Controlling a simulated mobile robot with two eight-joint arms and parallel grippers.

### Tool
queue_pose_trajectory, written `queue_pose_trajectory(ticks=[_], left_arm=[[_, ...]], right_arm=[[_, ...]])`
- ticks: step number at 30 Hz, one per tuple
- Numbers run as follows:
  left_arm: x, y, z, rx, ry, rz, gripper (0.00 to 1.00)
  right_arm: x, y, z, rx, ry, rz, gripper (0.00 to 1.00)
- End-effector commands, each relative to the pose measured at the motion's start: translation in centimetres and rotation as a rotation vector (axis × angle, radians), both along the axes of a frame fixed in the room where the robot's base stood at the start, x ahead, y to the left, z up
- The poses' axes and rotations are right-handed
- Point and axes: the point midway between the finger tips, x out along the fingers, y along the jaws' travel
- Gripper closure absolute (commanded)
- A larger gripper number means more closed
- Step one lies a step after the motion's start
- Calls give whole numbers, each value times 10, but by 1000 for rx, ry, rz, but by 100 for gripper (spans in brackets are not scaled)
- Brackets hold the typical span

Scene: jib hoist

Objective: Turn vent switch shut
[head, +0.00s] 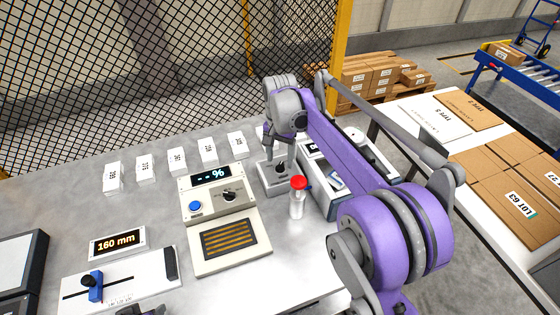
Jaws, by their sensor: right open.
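My right gripper (278,150) points down, open, over a small grey box (278,184) with a short dark knob or lever (280,167) on top. Its fingertips are close around or just above the dark part; I cannot tell if they touch it. The cream control panel (217,205) to the left carries a black rotary knob (231,195), a blue button (195,207) and a display showing "%" (211,175). No readable label shows which control is the vent switch. My left gripper is not clearly in view.
Several white labelled blocks (177,162) line the back. A blue-handled slider (93,286) and "160 mm" display (117,244) are at left. Cartons (510,190) lie on the right table.

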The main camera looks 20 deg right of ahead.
Motion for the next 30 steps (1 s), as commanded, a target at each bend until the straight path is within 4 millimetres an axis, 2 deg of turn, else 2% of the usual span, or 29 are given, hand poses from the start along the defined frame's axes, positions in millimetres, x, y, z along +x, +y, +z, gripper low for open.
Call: queue_pose_trajectory(ticks=[6,12,18,30], left_arm=[[2,0,5,0,-4,0,50],[3,0,8,0,-6,0,50],[3,0,9,0,-6,0,50],[3,0,9,0,-6,0,50]], right_arm=[[0,0,47,0,0,0,35],[0,0,77,0,0,0,35],[0,0,87,0,0,0,35],[0,0,87,0,0,0,35]])
